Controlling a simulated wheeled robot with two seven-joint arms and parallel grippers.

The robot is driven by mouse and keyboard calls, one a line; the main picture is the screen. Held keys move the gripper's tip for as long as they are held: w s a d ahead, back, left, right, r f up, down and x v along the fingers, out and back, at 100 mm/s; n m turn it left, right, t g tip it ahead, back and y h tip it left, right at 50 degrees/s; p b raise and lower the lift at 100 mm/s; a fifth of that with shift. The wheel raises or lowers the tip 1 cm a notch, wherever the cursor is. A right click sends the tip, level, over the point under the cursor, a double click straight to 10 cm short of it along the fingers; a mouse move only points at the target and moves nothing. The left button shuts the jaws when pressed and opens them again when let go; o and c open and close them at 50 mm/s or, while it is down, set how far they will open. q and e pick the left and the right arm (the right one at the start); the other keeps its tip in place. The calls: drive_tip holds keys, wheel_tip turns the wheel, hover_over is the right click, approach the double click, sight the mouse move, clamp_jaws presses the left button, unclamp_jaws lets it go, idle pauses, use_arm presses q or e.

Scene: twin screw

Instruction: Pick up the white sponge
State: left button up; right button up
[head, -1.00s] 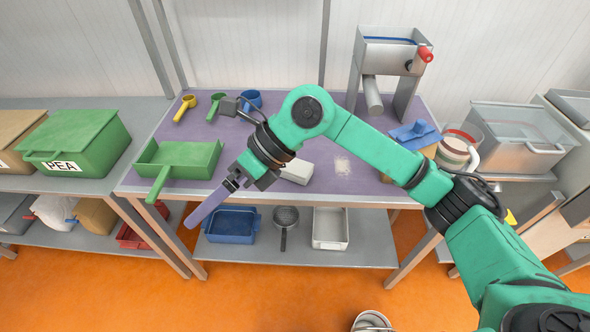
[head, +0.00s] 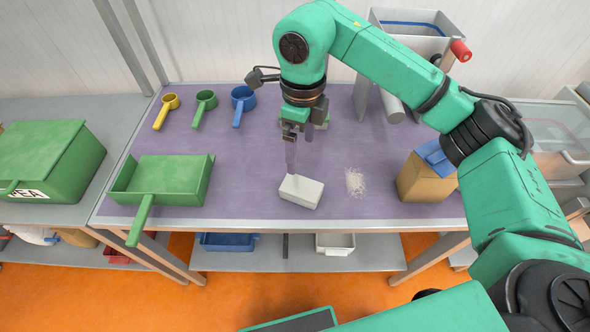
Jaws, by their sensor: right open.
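The white sponge (head: 303,193) is a pale block lying on the purple table top (head: 245,188) near its front edge, right of the green dustpan-like scoop. My right gripper (head: 300,155) points down just above and behind the sponge. Its purple fingers are apart, with nothing held between them. The nearer fingertip overlaps the sponge's back edge in the picture; I cannot tell whether it touches. My left gripper is not in view.
A green scoop (head: 180,180) lies at left, with yellow (head: 168,104), green (head: 204,101) and blue (head: 243,96) measuring scoops behind. White crumbs (head: 355,182) lie right of the sponge, then a brown box (head: 426,181). A grey machine (head: 414,30) stands behind.

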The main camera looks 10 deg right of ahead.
drive_tip(key=p, duration=0.2)
hover_over(301, 187)
drive_tip(key=f, duration=0.7)
drive_tip(key=shift+s, duration=0.35)
drive_tip(key=f, duration=0.2)
drive_tip(key=f+p, duration=0.1)
drive_tip(key=f, duration=0.1)
drive_tip(key=f+p, duration=0.1)
drive_tip(key=f, duration=0.1)
drive_tip(key=shift+w+f, duration=0.25)
drive_tip(key=shift+w, duration=0.1)
drive_tip(key=shift+f, duration=0.15)
drive_tip(key=c, duration=1.4)
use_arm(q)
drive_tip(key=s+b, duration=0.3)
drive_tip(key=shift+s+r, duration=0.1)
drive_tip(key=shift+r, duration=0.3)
use_arm(e)
wheel_tip(301, 187, up, 20)
